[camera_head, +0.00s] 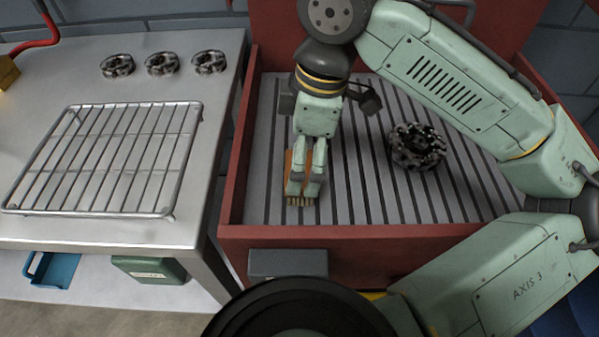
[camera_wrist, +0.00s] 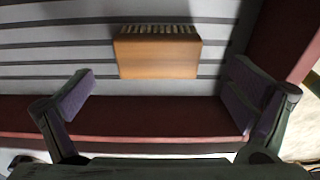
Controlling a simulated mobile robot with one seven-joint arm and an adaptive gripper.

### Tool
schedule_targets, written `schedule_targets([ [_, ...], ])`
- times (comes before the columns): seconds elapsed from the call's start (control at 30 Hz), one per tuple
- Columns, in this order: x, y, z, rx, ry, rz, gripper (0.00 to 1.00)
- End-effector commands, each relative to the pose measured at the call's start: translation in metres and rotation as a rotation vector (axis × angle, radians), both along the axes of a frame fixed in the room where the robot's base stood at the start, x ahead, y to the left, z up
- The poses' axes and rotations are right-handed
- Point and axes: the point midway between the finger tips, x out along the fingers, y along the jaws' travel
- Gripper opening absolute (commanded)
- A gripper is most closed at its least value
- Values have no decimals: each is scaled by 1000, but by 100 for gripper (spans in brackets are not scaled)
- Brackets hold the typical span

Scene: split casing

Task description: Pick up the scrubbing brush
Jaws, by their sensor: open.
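The scrubbing brush (camera_head: 289,164) has an orange-brown wooden block and pale bristles. It lies on the ribbed grey floor of the red-walled bin (camera_head: 340,232), near the bin's left side. In the camera_head view, my gripper (camera_head: 306,180) points down over the brush and hides much of it. In the camera_wrist view, the whole brush (camera_wrist: 157,57) shows ahead of my open gripper (camera_wrist: 160,95), roughly centred between the fingers, with its bristles along the far edge. The fingers appear apart from it, and nothing is held.
A dark mottled gear-like part (camera_head: 417,147) lies in the bin to the right. On the steel bench (camera_head: 215,110) at left are a wire rack (camera_head: 110,160) and three similar small parts (camera_head: 162,64). A blue container (camera_head: 52,270) and a green box (camera_head: 150,269) sit below.

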Motion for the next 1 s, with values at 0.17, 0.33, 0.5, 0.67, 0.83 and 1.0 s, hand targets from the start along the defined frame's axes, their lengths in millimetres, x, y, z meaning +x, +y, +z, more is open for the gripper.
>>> schedule_targets([
  [0.17,1,0,-27,-2,4,0,98],
  [0.33,1,4,-44,0,1,0,98],
  [0.5,2,5,-46,0,0,0,98],
  [0.67,2,5,-46,0,0,0,93],
  [0.83,2,5,-46,0,0,0,82],
  [1.0,2,5,-45,0,0,-1,70],
])
